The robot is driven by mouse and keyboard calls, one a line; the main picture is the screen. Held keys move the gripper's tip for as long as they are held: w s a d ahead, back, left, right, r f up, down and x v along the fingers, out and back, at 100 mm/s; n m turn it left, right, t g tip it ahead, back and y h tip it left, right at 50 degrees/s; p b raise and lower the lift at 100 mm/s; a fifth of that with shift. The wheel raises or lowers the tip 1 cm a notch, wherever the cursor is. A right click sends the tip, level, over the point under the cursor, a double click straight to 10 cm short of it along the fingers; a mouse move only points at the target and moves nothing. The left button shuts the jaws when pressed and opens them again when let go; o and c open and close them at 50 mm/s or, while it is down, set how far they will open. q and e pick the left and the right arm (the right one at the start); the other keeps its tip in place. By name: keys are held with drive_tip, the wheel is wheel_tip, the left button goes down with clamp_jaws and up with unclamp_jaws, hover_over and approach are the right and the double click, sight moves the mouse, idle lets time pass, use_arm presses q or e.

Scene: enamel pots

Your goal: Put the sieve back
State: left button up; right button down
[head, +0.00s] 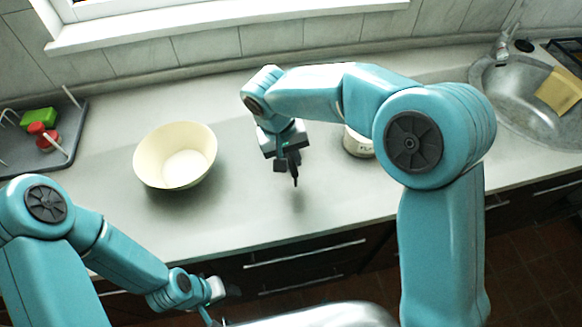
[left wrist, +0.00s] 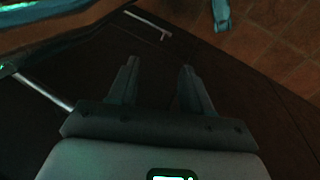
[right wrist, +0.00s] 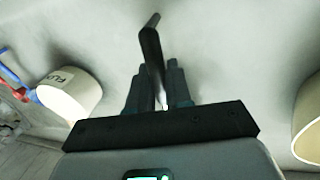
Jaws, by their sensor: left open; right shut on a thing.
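My right gripper (head: 288,165) is shut on a dark slender thing (right wrist: 150,45) and holds it over the bare counter, between the cream bowl and the white pot. The thing looks like a handle with a bent tip. No mesh shows, so I cannot tell whether it is the sieve. It also shows in the head view as a dark strip (head: 295,178). My left gripper (head: 220,291) is low at the front, off the counter. In the left wrist view its two fingers (left wrist: 157,85) are apart with nothing between them.
A cream bowl (head: 175,155) stands left of my right gripper. A white labelled pot (head: 357,143) is partly hidden behind my right arm. A grey tray (head: 75,120) with a green sponge (head: 38,118) lies far left. The sink (head: 510,95) is far right. The counter's front middle is clear.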

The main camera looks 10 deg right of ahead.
sight(291, 179)
wheel_tip(291, 179, down, 5)
drive_tip(key=shift+r, duration=0.15)
drive_tip(key=shift+s+d, duration=0.1)
drive_tip(key=c, duration=1.5)
unclamp_jaws()
drive_tip(key=o, duration=0.4)
drive_tip(key=shift+o, duration=0.2)
